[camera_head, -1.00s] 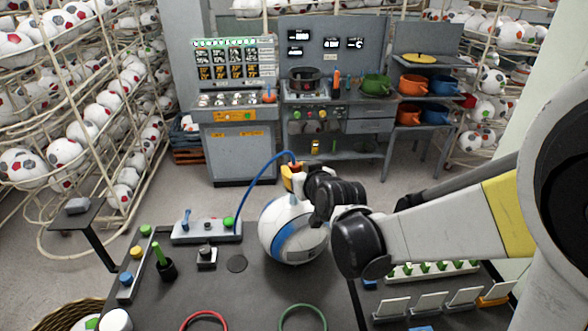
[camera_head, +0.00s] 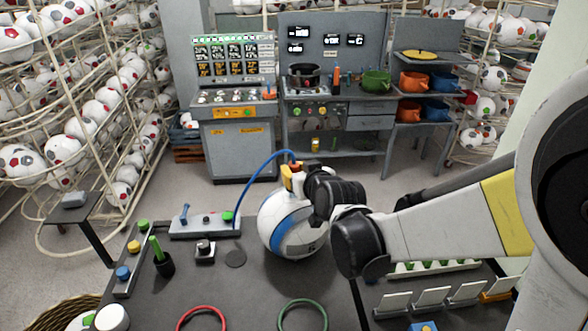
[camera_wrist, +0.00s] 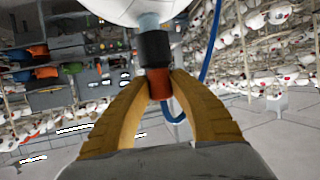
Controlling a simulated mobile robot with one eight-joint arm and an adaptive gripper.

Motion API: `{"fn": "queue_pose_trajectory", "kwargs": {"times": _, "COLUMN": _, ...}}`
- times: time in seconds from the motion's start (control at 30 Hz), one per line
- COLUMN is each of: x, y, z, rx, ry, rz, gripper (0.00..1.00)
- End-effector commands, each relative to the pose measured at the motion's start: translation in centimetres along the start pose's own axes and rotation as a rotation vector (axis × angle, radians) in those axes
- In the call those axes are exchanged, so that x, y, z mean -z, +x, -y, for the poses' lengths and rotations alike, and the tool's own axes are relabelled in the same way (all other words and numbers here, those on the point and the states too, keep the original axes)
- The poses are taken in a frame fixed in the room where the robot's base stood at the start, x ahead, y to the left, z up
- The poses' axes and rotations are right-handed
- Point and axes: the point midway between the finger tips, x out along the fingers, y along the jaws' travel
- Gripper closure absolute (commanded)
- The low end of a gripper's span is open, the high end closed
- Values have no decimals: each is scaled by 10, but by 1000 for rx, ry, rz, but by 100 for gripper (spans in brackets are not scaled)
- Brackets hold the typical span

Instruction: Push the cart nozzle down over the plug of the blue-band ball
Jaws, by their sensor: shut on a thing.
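The blue-band ball (camera_head: 277,232) sits on the dark table in the head view, white with a blue stripe. My gripper (camera_head: 292,172) is above its top, its yellow fingers shut on the nozzle (camera_head: 296,164), from which a blue hose runs. In the wrist view my gripper (camera_wrist: 160,90) is shut around the orange part of the nozzle (camera_wrist: 157,85). The nozzle's black collar and a pale bluish piece meet the white ball (camera_wrist: 145,10). The plug is hidden, and I cannot tell how far down the nozzle sits.
The blue hose (camera_head: 249,181) arches left to a grey panel (camera_head: 205,226) on the table. A black cup with a green-handled tool (camera_head: 163,264) stands left. Red (camera_head: 201,318) and green (camera_head: 302,314) rings lie in front. Card holders (camera_head: 430,303) stand right.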

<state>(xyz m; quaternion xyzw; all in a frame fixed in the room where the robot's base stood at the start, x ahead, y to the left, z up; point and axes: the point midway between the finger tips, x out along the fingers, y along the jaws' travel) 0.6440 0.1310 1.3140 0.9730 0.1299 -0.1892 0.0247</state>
Motion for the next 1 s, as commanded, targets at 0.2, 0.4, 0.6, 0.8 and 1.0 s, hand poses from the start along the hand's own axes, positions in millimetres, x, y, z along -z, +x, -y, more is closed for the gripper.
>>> {"fn": "queue_pose_trajectory", "kwargs": {"times": 0.2, "x": -4, "y": 2, "z": 0, "rx": 0, "ry": 0, "rz": 0, "gripper": 61}}
{"fn": "queue_pose_trajectory", "kwargs": {"times": 0.4, "x": -3, "y": 1, "z": 0, "rx": 0, "ry": 0, "rz": 0, "gripper": 54}}
{"fn": "queue_pose_trajectory", "kwargs": {"times": 0.6, "x": -3, "y": -2, "z": 0, "rx": 0, "ry": 0, "rz": 0, "gripper": 54}}
{"fn": "queue_pose_trajectory", "kwargs": {"times": 0.8, "x": -4, "y": -32, "z": 0, "rx": 0, "ry": 2, "rz": 0, "gripper": 54}}
{"fn": "queue_pose_trajectory", "kwargs": {"times": 1.0, "x": -4, "y": -73, "z": 0, "rx": -1, "ry": 1, "rz": 0, "gripper": 54}}
